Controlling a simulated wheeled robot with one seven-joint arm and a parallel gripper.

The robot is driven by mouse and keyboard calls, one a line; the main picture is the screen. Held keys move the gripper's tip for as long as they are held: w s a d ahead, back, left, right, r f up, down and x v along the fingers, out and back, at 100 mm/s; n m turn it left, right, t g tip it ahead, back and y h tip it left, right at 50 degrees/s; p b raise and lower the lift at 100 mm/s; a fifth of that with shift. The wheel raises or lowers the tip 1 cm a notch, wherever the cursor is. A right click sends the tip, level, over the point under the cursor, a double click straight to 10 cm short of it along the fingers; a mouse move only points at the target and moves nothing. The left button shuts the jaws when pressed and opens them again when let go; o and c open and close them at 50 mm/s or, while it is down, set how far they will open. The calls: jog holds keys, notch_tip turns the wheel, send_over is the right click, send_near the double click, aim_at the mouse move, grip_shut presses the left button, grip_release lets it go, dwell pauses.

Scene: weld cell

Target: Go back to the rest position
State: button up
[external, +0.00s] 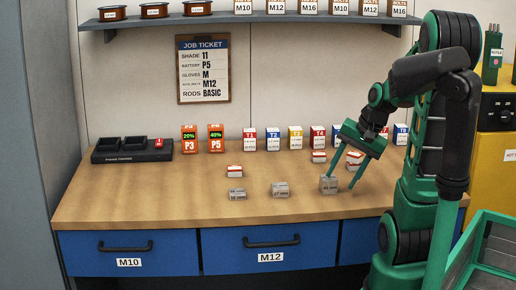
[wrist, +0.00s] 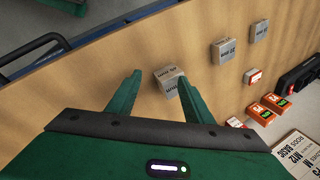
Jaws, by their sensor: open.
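My gripper (external: 340,181) is open above the right part of the workbench (external: 160,205), its fingers pointing down. The rightmost grey box (external: 328,185) is at the fingertips. In the wrist view this box (wrist: 168,77) shows in the gap between the open fingers (wrist: 159,80), close to the right fingertip. I cannot tell whether a finger touches it. It appears to rest on the bench. Two more grey boxes, a middle one (external: 280,189) and a left one (external: 237,194), stand in a row to its left.
Small red-and-white boxes (external: 234,171) lie behind the row, some near my gripper. Numbered cartons (external: 272,139), orange batteries (external: 216,138) and a black charger (external: 130,150) line the back. A shelf (external: 250,17) hangs above. A green-framed bin (external: 490,250) stands at lower right.

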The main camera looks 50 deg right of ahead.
jog(key=s+a+n+g, duration=0.4)
jog(key=s+a+n, duration=0.3)
jog(key=s, duration=0.5)
jog(key=shift+n+g+h, duration=0.3)
jog(key=shift+n, duration=0.3)
